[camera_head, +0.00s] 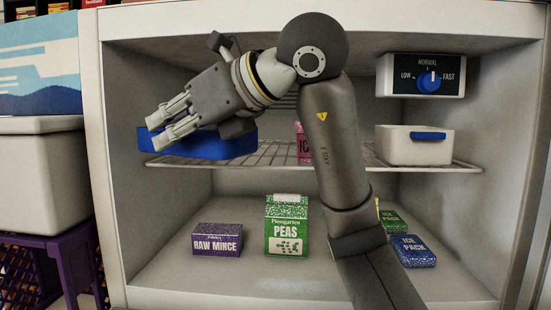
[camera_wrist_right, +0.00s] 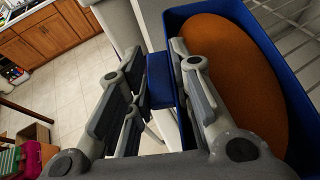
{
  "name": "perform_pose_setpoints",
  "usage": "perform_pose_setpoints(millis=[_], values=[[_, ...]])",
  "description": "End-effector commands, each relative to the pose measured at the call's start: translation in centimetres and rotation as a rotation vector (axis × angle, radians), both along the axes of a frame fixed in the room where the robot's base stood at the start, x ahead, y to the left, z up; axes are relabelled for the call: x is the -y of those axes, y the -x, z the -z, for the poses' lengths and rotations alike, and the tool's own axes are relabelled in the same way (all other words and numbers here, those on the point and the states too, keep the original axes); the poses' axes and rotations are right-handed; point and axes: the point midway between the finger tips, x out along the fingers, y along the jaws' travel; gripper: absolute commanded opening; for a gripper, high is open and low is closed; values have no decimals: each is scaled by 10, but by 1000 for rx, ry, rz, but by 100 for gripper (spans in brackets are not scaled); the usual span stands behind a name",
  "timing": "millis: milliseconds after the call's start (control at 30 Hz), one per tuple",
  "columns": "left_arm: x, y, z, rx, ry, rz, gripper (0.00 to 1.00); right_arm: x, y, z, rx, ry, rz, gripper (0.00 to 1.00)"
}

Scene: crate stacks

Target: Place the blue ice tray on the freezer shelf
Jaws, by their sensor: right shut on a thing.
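The blue ice tray (camera_head: 215,148) is inside the freezer, at the left end of the wire freezer shelf (camera_head: 275,153). I cannot tell whether it rests on the wires or hangs just above them. The right wrist view shows its blue wall (camera_wrist_right: 262,35) and a rounded orange-brown surface inside it. My right gripper (camera_head: 160,130) reaches in from the right and is shut on the tray's blue tab (camera_wrist_right: 160,82). My forearm and gripper hide part of the tray and the shelf. My left gripper is not in view.
A pink box (camera_head: 303,145) stands partly hidden behind my arm. A white bin (camera_head: 414,148) with a blue handle sits at the shelf's right, below the dial box (camera_head: 395,75). Raw mince (camera_head: 217,240), peas (camera_head: 287,226) and ice packs (camera_head: 413,251) stand on the freezer floor.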

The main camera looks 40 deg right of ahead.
Motion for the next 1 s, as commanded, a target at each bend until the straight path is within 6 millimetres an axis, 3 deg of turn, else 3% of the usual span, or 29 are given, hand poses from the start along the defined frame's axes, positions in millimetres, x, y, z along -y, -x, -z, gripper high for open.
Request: perform_pose_setpoints(millis=[533,867,1000], values=[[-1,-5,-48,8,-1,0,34,105,-89,-4,-3,-5,2,0],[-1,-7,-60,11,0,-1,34,131,-111,-3,-1,-4,2,0],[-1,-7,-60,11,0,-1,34,131,-112,17,-2,0,-1,0]])
